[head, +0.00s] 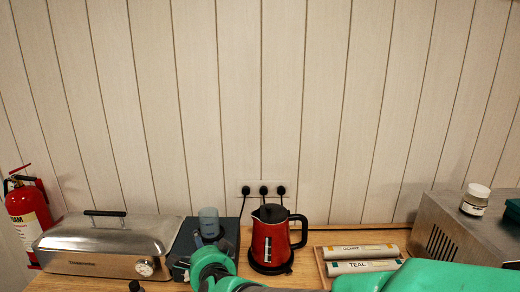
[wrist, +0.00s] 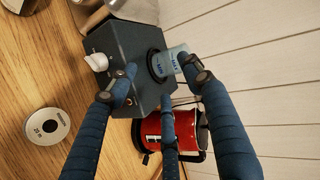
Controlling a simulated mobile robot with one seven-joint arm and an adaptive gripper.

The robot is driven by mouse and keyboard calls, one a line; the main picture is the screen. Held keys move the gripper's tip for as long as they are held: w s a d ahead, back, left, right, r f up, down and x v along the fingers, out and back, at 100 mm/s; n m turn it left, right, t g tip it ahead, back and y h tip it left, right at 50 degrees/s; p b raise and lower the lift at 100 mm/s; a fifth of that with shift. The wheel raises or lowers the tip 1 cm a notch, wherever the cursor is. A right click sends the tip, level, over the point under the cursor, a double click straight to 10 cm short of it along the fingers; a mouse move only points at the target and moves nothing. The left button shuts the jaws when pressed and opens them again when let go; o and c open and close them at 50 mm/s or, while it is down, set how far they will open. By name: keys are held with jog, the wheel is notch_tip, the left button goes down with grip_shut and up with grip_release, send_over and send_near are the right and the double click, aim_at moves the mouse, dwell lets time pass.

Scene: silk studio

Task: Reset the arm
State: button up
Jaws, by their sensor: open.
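My gripper (wrist: 152,88) shows in the wrist view with its blue-wrapped fingers spread wide and nothing between them. Beyond the fingers is a dark box-shaped appliance (wrist: 118,62) with a white knob and a translucent cup (wrist: 172,62) at its side. In the head view, green parts of my arm (head: 430,278) cross the bottom edge, in front of the counter. I cannot make out the gripper's fingers clearly there.
The dark appliance (head: 217,236) stands between a steel lidded cooker (head: 105,244) and a red kettle (head: 268,245). Right are a wooden tray (head: 322,268) with labelled rolls, and a metal unit (head: 440,232) carrying a jar (head: 475,200). A white disc (wrist: 48,126) lies on the wood.

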jog(key=s+d+r+n+g, duration=0.1)
jog(key=s+d+r+n, duration=0.15)
jog(key=d, duration=0.35)
jog(key=s+d+r+n+g, duration=0.1)
jog(key=s+d+r+n, duration=0.15)
jog(key=d, duration=0.35)
jog(key=s+d+r+n+g, duration=0.1)
jog(key=s+d+n+g, duration=0.1)
jog(key=s+d, duration=0.3)
jog(key=s+d+f+n+g+h, duration=0.2)
jog(key=s+d+h, duration=0.3)
jog(key=s+d, duration=1.2)
jog(key=d+n+g, duration=0.1)
jog(key=d, duration=0.2)
